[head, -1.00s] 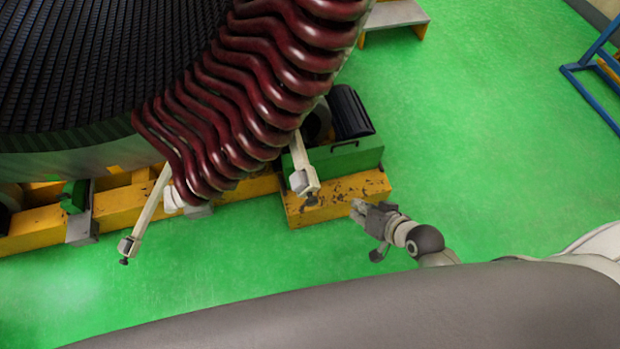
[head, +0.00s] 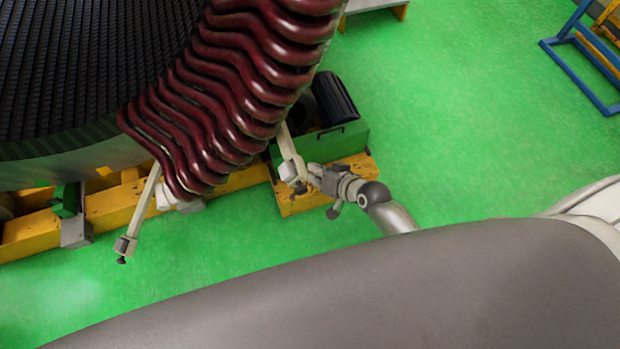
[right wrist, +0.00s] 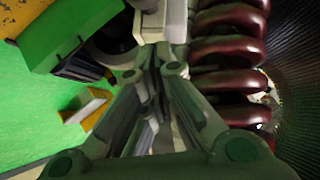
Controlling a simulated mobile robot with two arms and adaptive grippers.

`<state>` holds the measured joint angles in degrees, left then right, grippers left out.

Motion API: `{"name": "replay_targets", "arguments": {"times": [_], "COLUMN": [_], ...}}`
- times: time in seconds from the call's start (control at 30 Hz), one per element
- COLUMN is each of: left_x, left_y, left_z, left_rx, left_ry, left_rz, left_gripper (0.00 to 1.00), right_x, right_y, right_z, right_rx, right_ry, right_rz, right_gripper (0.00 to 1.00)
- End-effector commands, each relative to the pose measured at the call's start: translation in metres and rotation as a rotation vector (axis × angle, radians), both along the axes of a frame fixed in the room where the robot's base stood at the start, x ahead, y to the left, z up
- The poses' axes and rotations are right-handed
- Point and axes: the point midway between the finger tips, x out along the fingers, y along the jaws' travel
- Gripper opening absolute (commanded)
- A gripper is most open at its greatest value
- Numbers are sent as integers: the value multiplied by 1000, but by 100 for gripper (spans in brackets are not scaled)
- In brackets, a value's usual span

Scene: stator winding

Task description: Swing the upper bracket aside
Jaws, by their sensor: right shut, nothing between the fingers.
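Two pale bracket arms with block ends stick out from under the red coils. The one higher in the head view, which I take as the upper bracket (head: 289,148), is at the right of the coils. The other bracket (head: 143,208) hangs to the left. My right gripper (head: 311,182) is at the upper bracket's block end, on its right side; I cannot tell if they touch. In the right wrist view its fingers (right wrist: 156,60) are shut with nothing between them. A pale bar (right wrist: 175,22), likely this bracket, runs just beyond the fingertips. My left gripper is out of view.
Red coils (head: 235,80) of the big stator stand close to the bracket. A green block with a black motor (head: 335,97) sits on a worn yellow base (head: 325,200) behind the gripper. Green floor to the right is clear up to a blue frame (head: 580,70).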

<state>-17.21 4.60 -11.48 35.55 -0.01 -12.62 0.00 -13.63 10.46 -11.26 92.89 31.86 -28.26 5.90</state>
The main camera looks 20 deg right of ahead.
Motion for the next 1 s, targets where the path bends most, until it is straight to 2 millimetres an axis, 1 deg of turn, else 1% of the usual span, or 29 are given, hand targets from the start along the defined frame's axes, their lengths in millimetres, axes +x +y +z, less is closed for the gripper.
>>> {"name": "replay_targets", "arguments": {"times": [0.03,0.23,0.4,0.77,0.87,1.0], "left_x": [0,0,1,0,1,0], "left_y": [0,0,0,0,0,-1], "left_z": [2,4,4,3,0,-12], "left_rx": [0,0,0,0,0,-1], "left_ry": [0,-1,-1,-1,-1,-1], "left_rz": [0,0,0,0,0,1], "left_gripper": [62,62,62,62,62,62], "right_x": [-3,-3,-3,-3,-3,-4], "right_y": [5,13,16,17,19,26], "right_z": [-8,-25,-31,-32,-36,-48], "right_rx": [1,0,0,0,1,2], "right_ry": [8,5,4,4,1,-15], "right_rz": [1,1,1,1,-1,-8], "right_gripper": [0,0,0,0,0,0]}}
